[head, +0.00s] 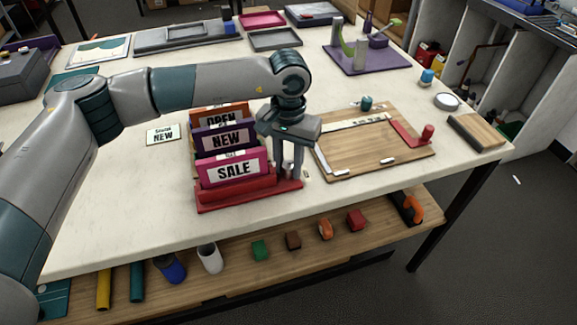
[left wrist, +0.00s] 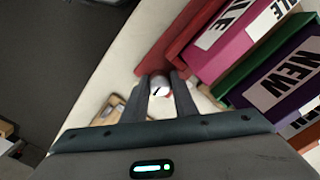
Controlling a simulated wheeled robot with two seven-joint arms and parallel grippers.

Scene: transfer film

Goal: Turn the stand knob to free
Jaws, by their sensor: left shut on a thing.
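The red stand (head: 250,191) sits on the pale table and holds upright sign boards: SALE (head: 233,170), NEW (head: 226,138) and OPEN (head: 221,117). My left gripper (head: 290,177) points down at the stand's right end. In the left wrist view the fingers (left wrist: 160,86) are shut around a small whitish knob (left wrist: 159,87) beside the stand's red end (left wrist: 187,48). The fingers hide much of the knob, and its setting cannot be read. A small card reading NEW (head: 163,134) lies left of the stand. My right gripper is not in view.
A wooden board (head: 372,155) with a red-handled tool (head: 412,134) lies close to the right of the gripper. A wood block (head: 478,131) is farther right. A purple mat (head: 367,62) and trays (head: 275,39) lie at the back. Table in front of the stand is clear.

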